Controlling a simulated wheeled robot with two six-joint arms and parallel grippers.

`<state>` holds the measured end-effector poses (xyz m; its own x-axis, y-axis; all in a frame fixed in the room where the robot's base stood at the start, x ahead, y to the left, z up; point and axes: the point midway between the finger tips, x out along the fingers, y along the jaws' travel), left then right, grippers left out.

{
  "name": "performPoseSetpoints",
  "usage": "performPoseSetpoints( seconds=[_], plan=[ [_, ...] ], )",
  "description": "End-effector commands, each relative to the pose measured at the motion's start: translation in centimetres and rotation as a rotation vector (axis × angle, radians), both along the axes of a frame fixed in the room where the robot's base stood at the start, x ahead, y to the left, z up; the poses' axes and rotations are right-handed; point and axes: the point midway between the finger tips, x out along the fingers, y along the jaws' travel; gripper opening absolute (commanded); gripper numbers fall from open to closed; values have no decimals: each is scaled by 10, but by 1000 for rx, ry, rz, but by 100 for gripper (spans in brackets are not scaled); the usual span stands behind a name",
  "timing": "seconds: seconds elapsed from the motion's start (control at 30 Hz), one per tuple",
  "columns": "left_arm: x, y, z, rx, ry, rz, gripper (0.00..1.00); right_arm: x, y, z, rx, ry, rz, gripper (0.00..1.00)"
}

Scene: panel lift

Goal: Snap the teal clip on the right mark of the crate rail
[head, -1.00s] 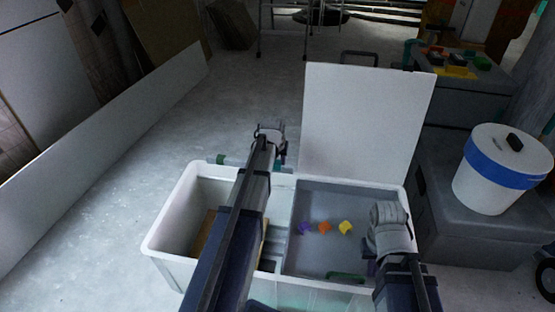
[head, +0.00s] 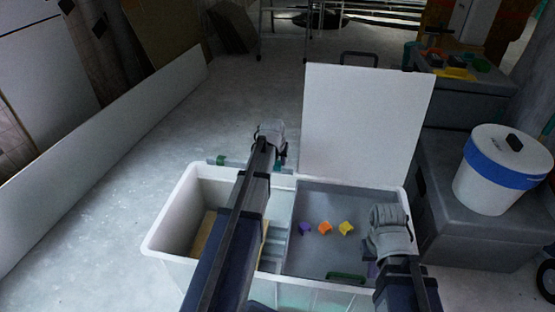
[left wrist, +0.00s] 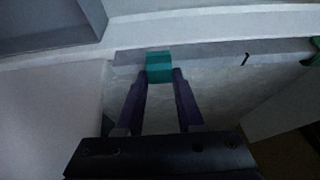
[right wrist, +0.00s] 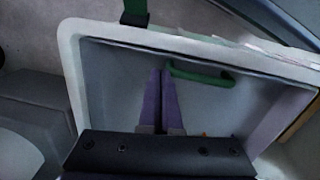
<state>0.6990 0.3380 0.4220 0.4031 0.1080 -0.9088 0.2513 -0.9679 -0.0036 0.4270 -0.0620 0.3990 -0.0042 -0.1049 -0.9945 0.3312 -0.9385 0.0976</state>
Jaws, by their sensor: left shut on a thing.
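The teal clip (left wrist: 158,66) is between the fingertips of my left gripper (left wrist: 160,77), which is shut on it. In the left wrist view the clip overlaps the grey crate rail (left wrist: 212,54); I cannot tell whether it is seated. A dark mark (left wrist: 246,59) shows on the rail, apart from the clip. In the head view the clip (head: 278,161) is near the right end of the visible rail (head: 237,164), at the far side of the white crate (head: 165,215). My right gripper (right wrist: 161,72) is shut and empty over the crate's grey tray.
A green piece (head: 220,160) sits at the rail's left end. A white panel (head: 365,120) stands behind the crate's right half. Purple, orange and yellow pieces (head: 325,228) lie in the tray near a green handle (head: 347,277). A white bucket (head: 490,190) stands at right.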

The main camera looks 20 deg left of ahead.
Motion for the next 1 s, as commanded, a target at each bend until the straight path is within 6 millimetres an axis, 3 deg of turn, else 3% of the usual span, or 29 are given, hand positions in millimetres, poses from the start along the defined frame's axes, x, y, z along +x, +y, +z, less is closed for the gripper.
performPoseSetpoints(
  seconds=[0.07, 0.1, 0.37, 0.67, 1.0],
  plan=[
    [-2, -2, -10, -10, 27, -1, 0, 0, 0, -7, 0, 0, 0, 0],
    [-2, -2, -10, -10, 27, -1, 41, 0, 0, -7, 0, 0, 0, 0],
    [-2, -3, -8, -10, 27, -1, 70, 0, 0, -6, 0, -2, -7, 0],
    [-13, -6, 17, -9, 18, -2, 71, 0, 0, 19, 0, -1, -6, 0],
    [-32, -10, 69, 3, -5, -1, 71, -1, 0, 69, 0, 1, 6, 0]
  ],
)
